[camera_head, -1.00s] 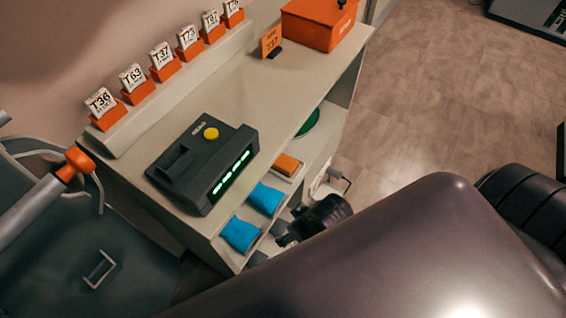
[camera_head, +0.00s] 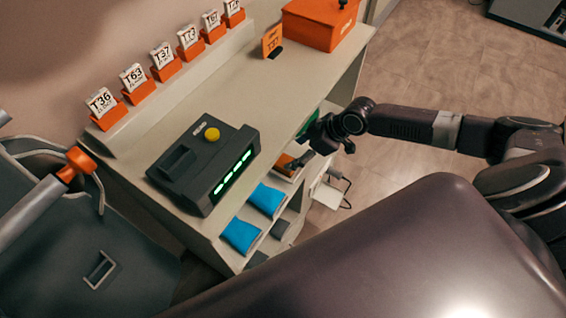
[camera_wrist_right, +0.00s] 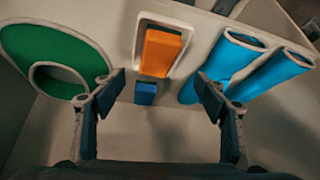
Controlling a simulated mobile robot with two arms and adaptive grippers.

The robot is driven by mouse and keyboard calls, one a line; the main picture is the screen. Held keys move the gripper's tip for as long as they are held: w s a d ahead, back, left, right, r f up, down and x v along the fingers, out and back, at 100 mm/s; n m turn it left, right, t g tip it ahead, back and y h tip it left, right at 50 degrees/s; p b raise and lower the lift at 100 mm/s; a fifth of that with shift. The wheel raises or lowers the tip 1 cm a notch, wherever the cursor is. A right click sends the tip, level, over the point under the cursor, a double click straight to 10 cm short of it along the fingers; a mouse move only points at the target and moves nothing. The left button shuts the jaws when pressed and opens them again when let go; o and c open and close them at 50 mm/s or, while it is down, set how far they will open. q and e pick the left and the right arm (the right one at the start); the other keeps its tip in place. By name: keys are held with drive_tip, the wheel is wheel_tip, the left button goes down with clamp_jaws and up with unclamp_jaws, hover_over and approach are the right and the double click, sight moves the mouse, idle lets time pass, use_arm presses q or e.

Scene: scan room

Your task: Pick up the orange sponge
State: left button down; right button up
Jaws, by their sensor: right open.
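The orange sponge (camera_wrist_right: 160,52) lies in a pale tray or slot on the shelf below the counter. In the head view the sponge (camera_head: 283,165) is partly covered by my right gripper. My right gripper (camera_wrist_right: 159,82) is open and empty. In the right wrist view its two fingers stand apart, one to each side of the sponge's lower end, with no contact visible. A small blue block (camera_wrist_right: 146,92) shows just below the sponge. My left gripper is not in view.
Blue pouches (camera_head: 242,236) lie beside the sponge on the shelf, and a green ring (camera_wrist_right: 45,55) is on its other side. The counter (camera_head: 262,95) above holds a dark device (camera_head: 196,165) with green lights and an orange box (camera_head: 318,25). Floor to the right is open.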

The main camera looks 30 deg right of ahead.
sight(283, 160)
drive_tip(key=shift+w+d+f, duration=0.15)
drive_tip(key=shift+w+d, duration=0.05)
drive_tip(key=shift+w, duration=0.05)
drive_tip(key=shift+x, duration=3.6)
drive_tip(key=shift+s+f, duration=0.1)
drive_tip(key=shift+c, duration=0.3)
drive_tip(key=c, duration=1)
